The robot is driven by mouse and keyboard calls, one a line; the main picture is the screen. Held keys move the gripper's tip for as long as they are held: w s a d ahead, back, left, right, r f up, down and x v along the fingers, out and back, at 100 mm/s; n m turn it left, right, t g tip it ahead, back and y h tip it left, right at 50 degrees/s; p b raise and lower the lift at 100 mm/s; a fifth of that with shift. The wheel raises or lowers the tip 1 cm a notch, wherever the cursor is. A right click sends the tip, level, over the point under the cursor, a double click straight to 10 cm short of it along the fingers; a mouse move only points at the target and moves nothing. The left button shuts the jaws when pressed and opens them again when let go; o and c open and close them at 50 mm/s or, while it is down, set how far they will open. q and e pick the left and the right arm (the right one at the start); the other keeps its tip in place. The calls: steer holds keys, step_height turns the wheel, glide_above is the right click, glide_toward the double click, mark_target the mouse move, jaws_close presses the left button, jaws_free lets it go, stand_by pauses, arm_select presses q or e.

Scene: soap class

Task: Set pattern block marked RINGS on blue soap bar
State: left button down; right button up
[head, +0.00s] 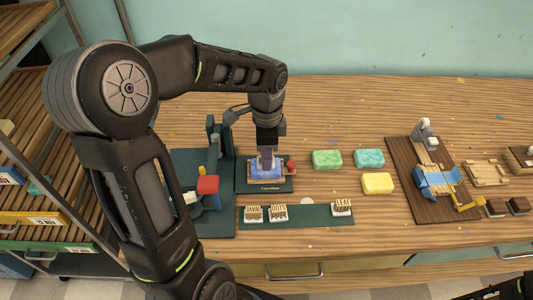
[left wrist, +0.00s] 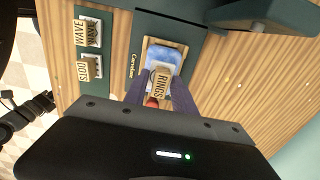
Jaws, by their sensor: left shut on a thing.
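My left gripper (head: 266,153) points down over the dark carving stand (head: 264,187). It is shut on the pattern block marked RINGS (left wrist: 159,83), whose lettered face shows between the fingers in the left wrist view. The blue soap bar (left wrist: 163,54) lies in a light wooden holder on the stand. The block covers part of the soap in that view. I cannot tell whether block and soap touch.
A green strip (head: 312,215) in front holds blocks marked WAVE (head: 253,214), DOTS (head: 278,212) and LEAF (head: 341,207). Green (head: 327,159), teal (head: 369,158) and yellow (head: 377,183) soaps lie to the right. A green fixture with a red block (head: 208,185) stands close left.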

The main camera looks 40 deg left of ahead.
arm_select(q)
steer(key=shift+f, duration=0.4)
stand_by(0.3)
steer(key=c, duration=0.9)
jaws_free()
steer(key=shift+c, duration=0.2)
steer(key=shift+o, duration=0.4)
steer(key=o, duration=0.3)
steer(key=shift+r, duration=0.15)
steer(key=shift+r+p, duration=2.2)
steer(key=shift+r, duration=0.7)
